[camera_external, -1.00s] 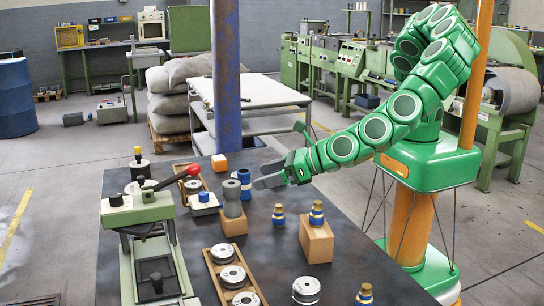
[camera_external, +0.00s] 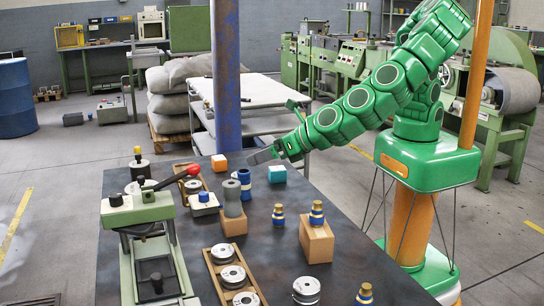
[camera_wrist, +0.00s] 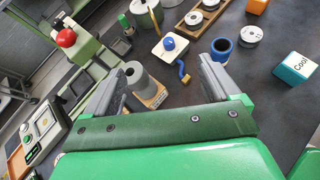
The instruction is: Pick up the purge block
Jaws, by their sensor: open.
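My gripper (camera_external: 256,157) is open and empty, raised above the far part of the dark table. In the wrist view its two grey fingers (camera_wrist: 163,66) stand wide apart. No readable label says purge, so I cannot tell which block is the purge block. An orange cube (camera_external: 219,163) stands at the table's far side, left of my gripper; an orange block also shows at the top of the wrist view (camera_wrist: 257,5). A teal block (camera_external: 277,174) lies below my gripper. A teal and orange block marked "Cool" (camera_wrist: 296,69) lies right of the fingers in the wrist view.
A grey cylinder (camera_external: 232,198) on a wooden block and a blue cylinder (camera_external: 244,182) stand near my gripper. A green press (camera_external: 140,210) with a red-knobbed lever fills the left. A blue pillar (camera_external: 226,80) rises behind the table. Wooden racks hold discs.

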